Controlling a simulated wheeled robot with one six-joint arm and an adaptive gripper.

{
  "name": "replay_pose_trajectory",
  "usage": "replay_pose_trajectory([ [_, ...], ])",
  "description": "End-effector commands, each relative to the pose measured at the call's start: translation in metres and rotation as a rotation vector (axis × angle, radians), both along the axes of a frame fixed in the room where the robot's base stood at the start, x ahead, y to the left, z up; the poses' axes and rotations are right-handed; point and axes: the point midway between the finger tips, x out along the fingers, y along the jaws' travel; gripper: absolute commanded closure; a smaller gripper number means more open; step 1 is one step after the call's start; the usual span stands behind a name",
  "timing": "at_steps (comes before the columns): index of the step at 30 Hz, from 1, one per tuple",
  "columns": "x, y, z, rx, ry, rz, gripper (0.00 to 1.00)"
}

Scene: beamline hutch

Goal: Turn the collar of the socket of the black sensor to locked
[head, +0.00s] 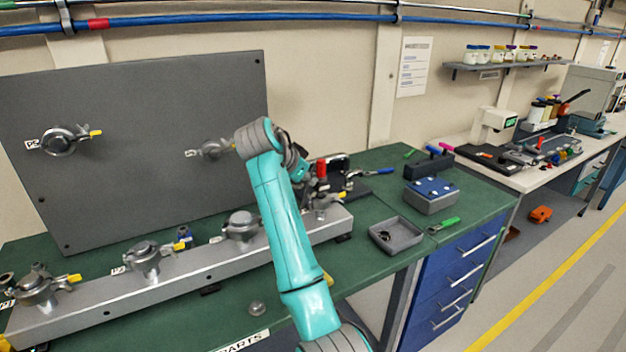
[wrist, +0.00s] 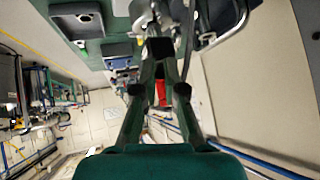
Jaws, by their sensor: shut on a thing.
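My gripper (wrist: 160,50) shows in the wrist view with its fingers drawn together on a small dark part at their tips. I cannot tell whether this part is the black sensor or the collar of its socket. Silver metal fittings (wrist: 207,37) show just beyond and to the right of the fingertips. The collar's position cannot be read.
The grey rail (head: 205,270) carries several clamped fittings (head: 146,258). A dark upright panel (head: 130,110) stands behind it. A grey tray (head: 396,234), a blue-topped box (head: 431,195) and a green-handled tool (head: 444,226) are to the right.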

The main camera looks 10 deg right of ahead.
Motion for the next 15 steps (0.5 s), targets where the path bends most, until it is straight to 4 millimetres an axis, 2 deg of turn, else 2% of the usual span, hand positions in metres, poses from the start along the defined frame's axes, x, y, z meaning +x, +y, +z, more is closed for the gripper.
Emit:
replay_pose_trajectory([
  [6, 0.008, 0.006, 0.001, -0.001, 0.001, -0.152, 1.00],
  [15, 0.013, 0.008, 0.001, 0.001, 0.001, -0.271, 1.00],
])
